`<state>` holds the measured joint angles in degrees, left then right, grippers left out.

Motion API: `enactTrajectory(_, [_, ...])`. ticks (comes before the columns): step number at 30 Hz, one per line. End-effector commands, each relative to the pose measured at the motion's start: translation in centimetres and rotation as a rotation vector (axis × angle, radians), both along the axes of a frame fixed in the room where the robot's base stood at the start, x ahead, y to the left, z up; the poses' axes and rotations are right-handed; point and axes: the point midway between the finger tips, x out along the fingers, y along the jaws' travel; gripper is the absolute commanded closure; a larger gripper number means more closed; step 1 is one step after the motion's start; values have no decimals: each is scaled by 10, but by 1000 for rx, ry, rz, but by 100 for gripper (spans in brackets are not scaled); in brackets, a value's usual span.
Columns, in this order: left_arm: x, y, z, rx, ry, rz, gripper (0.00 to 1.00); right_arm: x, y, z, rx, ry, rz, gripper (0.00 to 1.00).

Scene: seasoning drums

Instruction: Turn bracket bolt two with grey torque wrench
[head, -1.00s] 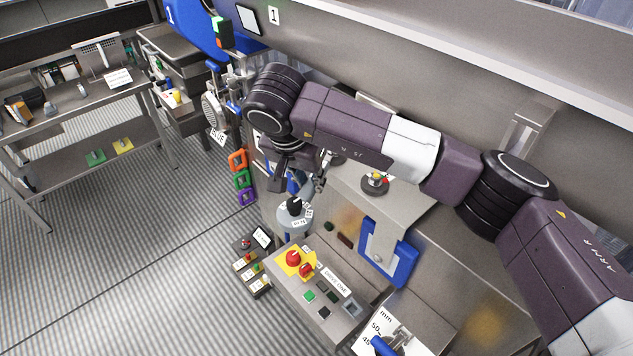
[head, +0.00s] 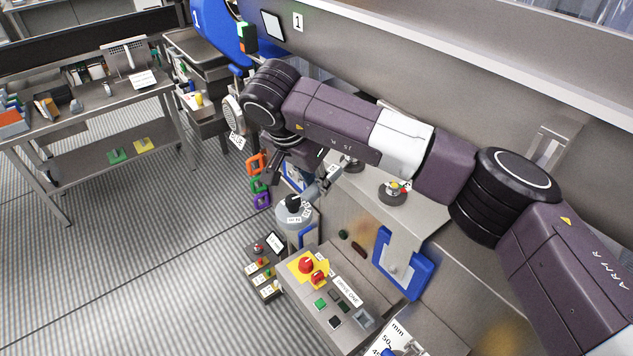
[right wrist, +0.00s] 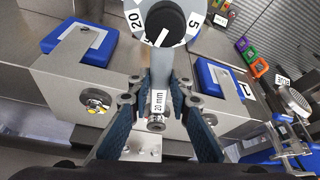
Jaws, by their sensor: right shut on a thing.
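The grey torque wrench has a round grey head with a black knob, shown in the head view (head: 294,212) and at the top of the right wrist view (right wrist: 180,66). A "20 mm" tag is on its shaft. My right gripper (right wrist: 158,98) is shut on the wrench's shaft; in the head view it is mostly behind my right arm. A bolt (right wrist: 96,101) sits on the steel bracket (right wrist: 60,82) left of the wrench, apart from it. In the head view a bolt with coloured marks (head: 393,189) stands on a dark disc. I cannot tell which is bolt two. My left gripper is not in view.
A control box (head: 338,308) with a red button stands below the wrench. Blue-framed plates (head: 403,264) hang on the steel front. Orange, green and purple rings (head: 259,182) are to the left. A tool bench (head: 90,104) stands far left, with open floor before it.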

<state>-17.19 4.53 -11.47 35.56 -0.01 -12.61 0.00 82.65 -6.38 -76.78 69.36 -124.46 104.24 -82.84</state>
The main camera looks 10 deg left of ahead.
Motion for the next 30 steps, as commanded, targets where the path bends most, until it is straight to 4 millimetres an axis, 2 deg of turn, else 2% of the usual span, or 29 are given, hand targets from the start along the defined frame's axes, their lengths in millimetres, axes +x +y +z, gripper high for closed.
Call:
enactTrajectory(3, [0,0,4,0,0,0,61,2,1,9,3,-7,4,100])
enactTrajectory(30, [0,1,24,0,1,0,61,1,0,53,0,-4,1,100])
